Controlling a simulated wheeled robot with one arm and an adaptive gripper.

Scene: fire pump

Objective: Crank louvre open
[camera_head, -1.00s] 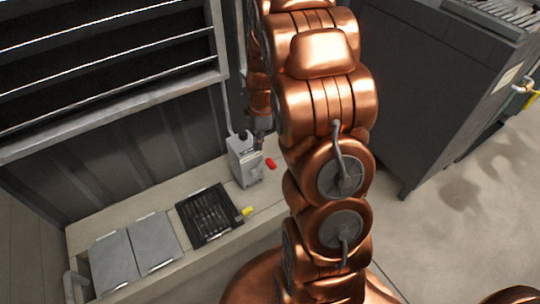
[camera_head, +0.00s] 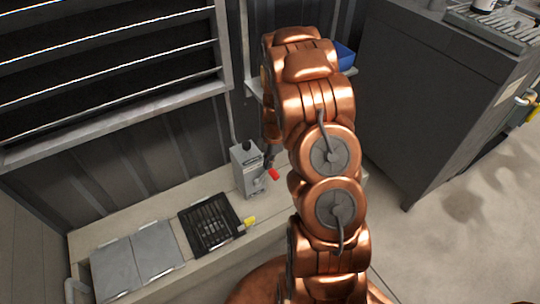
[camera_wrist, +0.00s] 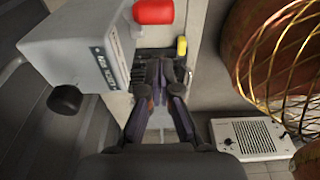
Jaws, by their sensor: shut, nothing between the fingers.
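The louvre (camera_head: 110,70) fills the upper left of the head view, with dark gaps between its slats. Below its right end stands the grey crank box (camera_head: 245,168) with a red crank handle (camera_head: 273,174) on its right side. In the wrist view the box (camera_wrist: 85,48) is at the upper left, with a black knob (camera_wrist: 65,98), and the red handle (camera_wrist: 153,11) is at the top edge. My gripper (camera_wrist: 165,72) is shut and empty, its fingertips below the red handle in the picture and apart from it. In the head view my arm largely hides it.
A black grille (camera_head: 210,222), a yellow piece (camera_head: 249,221) and grey covers (camera_head: 135,260) lie on the ledge. A dark cabinet (camera_head: 420,100) stands right, a blue bin (camera_head: 345,55) behind my arm. A pale slotted box (camera_wrist: 250,138) and a gold mesh (camera_wrist: 285,60) show at the wrist.

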